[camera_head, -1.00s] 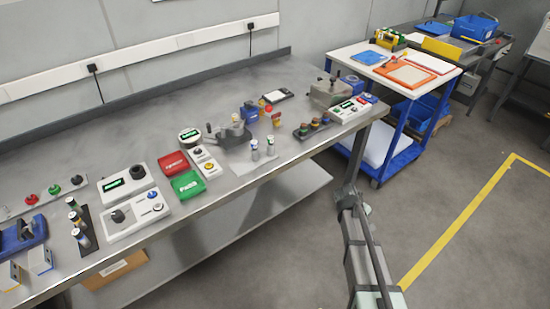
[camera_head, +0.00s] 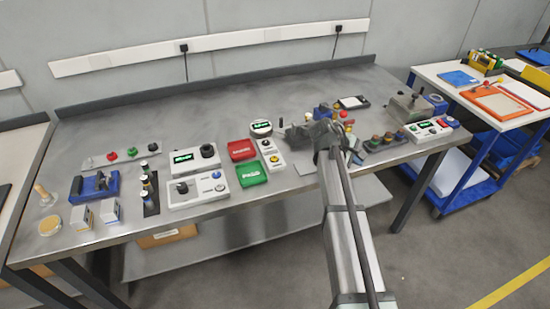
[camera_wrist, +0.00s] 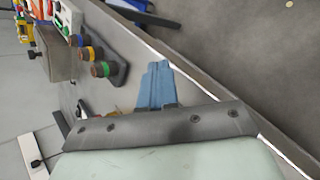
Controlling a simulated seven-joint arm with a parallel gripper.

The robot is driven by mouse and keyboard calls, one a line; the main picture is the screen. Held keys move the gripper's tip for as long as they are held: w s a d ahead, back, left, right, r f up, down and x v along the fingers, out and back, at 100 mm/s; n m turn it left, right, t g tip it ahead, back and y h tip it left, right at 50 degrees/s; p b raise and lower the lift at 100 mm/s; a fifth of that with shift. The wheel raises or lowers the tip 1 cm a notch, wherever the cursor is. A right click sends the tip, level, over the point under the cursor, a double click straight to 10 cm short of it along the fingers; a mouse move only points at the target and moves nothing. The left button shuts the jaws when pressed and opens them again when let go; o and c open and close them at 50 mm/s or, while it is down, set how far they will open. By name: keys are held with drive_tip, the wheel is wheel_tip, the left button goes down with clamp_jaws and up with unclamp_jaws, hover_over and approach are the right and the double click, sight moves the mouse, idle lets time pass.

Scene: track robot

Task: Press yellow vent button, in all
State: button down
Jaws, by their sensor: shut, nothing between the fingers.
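A small white control box (camera_head: 272,154) on the bench has a yellow button (camera_head: 274,159) on its near end; its lettering is too small to read. A dark block (camera_head: 384,141) further right carries several round knobs. In the wrist view this block (camera_wrist: 118,76) shows blue, yellow (camera_wrist: 88,53) and green rings under dull red-brown tops. No label reading vent can be made out. My gripper (camera_wrist: 157,68) is shut and empty, its blue fingers together, beside the dark block and apart from it. In the head view my arm hides the fingertips.
A grey clamp-like device (camera_head: 298,134) stands right of the white box. Red (camera_head: 242,150) and green (camera_head: 251,175) trays lie to its left. A white panel (camera_head: 428,131) with buttons sits at the bench's right end. A blue-framed cart (camera_head: 455,190) stands beyond.

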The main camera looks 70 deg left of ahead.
sight(272, 159)
drive_tip(key=shift+n, duration=0.3)
drive_tip(key=shift+s+a+r, duration=1)
drive_tip(key=shift+a+r, duration=0.2)
drive_tip(key=shift+r, duration=0.05)
drive_tip(key=shift+g, duration=0.5)
drive_tip(key=s+f, duration=0.1)
drive_tip(key=s, duration=0.2)
drive_tip(key=s+a+f, duration=0.1)
drive_tip(key=s, duration=0.6)
drive_tip(key=shift+s+a+f, duration=0.1)
drive_tip(key=shift+a+f, duration=0.25)
drive_tip(key=shift+f, duration=0.05)
drive_tip(key=s+a+r+n, duration=0.1)
drive_tip(key=s+a+r, duration=0.3)
drive_tip(key=s+r, duration=0.1)
drive_tip(key=s+a+r+n+t+y, duration=0.1)
drive_tip(key=s+a+r+n, duration=0.1)
drive_tip(key=s+a+r, duration=0.2)
drive_tip(key=s+r, duration=0.2)
drive_tip(key=s, duration=0.2)
drive_tip(key=shift+f, duration=4.3)
